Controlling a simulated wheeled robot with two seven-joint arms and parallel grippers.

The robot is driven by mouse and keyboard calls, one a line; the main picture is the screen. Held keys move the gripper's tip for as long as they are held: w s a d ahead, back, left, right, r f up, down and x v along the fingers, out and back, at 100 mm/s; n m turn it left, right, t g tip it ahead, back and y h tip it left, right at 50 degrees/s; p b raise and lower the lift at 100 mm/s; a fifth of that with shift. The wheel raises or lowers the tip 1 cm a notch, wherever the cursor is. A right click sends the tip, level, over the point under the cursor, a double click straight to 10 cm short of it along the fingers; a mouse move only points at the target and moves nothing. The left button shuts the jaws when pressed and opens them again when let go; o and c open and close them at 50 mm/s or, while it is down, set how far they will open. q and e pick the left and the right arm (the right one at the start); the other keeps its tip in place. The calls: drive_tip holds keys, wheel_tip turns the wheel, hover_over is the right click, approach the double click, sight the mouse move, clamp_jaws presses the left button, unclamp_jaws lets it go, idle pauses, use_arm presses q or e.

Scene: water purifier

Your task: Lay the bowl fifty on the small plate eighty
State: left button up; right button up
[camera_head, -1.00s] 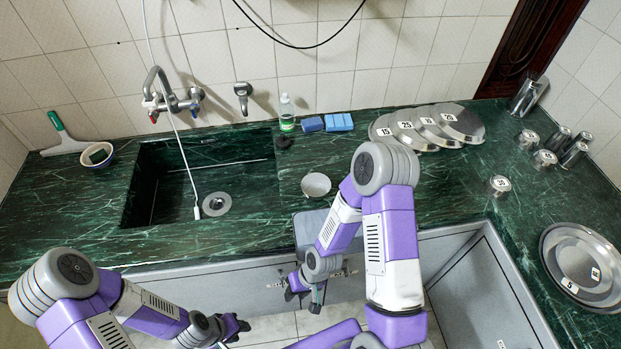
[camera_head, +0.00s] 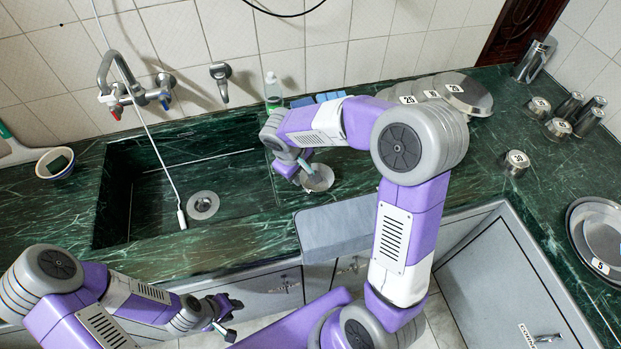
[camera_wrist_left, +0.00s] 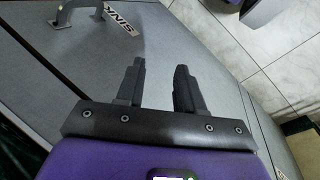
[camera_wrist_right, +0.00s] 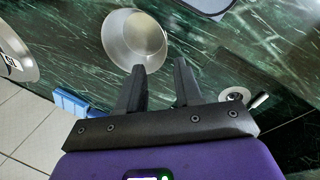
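A shiny metal bowl (camera_head: 319,179) sits on the green counter to the right of the sink; no number is readable on it. It also shows in the right wrist view (camera_wrist_right: 135,38), just beyond the fingertips. My right gripper (camera_head: 302,165) is at the bowl's near left side, open and empty, its fingers apart. A smaller plate (camera_head: 606,236) rests on a larger metal plate (camera_head: 577,226) at the right edge; a "5" label shows there, and I cannot read an eighty. My left gripper (camera_head: 229,318) is open and empty in front of the cabinet; its fingers also show apart (camera_wrist_left: 158,75).
Overlapping numbered plates (camera_head: 470,96) lie at the back, partly hidden by my right arm. Metal cups (camera_head: 557,129) stand at the back right, one (camera_head: 516,162) nearer. The sink (camera_head: 150,207) opens left of the bowl. Blue sponges (camera_head: 330,97) and a bottle (camera_head: 272,90) stand behind.

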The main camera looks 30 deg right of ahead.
sight(305, 187)
drive_tip(key=shift+x, duration=1.05)
drive_tip(key=shift+s+d+f+b, duration=0.1)
drive_tip(key=shift+s+f+b, duration=0.15)
drive_tip(key=shift+f+b, duration=0.35)
drive_tip(key=b+x, duration=0.1)
drive_tip(key=x, duration=0.3)
drive_tip(key=shift+s+f, duration=0.2)
drive_tip(key=shift+f, duration=0.1)
drive_tip(key=shift+r, duration=0.1)
clamp_jaws()
